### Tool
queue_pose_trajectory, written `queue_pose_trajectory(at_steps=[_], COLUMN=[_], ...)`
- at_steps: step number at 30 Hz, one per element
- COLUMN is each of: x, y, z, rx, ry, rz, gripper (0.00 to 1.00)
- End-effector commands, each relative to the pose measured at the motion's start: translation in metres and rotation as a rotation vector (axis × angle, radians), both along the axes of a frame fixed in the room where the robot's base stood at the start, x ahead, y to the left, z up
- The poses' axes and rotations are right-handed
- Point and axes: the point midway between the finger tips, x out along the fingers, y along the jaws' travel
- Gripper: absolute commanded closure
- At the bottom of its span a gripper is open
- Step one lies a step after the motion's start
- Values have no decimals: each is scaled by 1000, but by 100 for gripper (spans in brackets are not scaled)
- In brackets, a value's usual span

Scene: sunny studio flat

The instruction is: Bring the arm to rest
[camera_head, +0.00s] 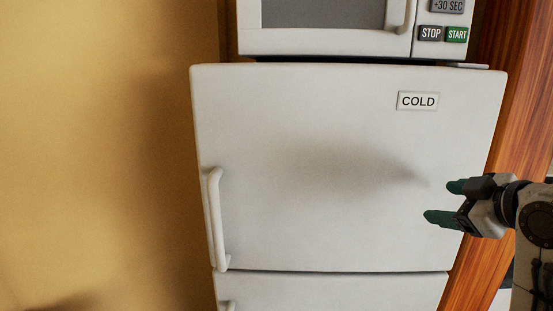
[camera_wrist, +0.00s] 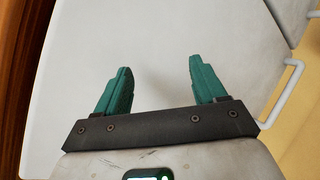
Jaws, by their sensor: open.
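My gripper (camera_head: 442,202) is at the right of the head view, with green fingers pointing left in front of the white fridge door. In the wrist view my gripper (camera_wrist: 160,84) shows two green fingers spread apart with nothing between them. It is open and empty. The fridge door (camera_head: 320,150) fills most of the wrist view behind the fingers. I cannot tell the exact gap between the fingertips and the door.
The fridge handle (camera_head: 215,220) is on the door's left side. A microwave (camera_head: 330,42) stands on top of the fridge. A wooden panel (camera_head: 520,110) runs along the right. A plain yellow wall (camera_head: 90,140) is on the left.

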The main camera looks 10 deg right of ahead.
Motion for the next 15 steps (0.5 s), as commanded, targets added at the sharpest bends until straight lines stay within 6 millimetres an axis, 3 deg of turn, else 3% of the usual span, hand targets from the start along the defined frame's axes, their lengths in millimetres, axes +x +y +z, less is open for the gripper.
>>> queue_pose_trajectory(at_steps=[1, 8, 11, 15], x=[0, -29, -54, -103], y=[13, 62, 85, 113], z=[-35, -170, -225, -295], rx=[65, 299, 371, 439], ry=[51, 280, 390, 550], rz=[-10, -113, -168, -258], gripper=[30, 30, 30, 30])
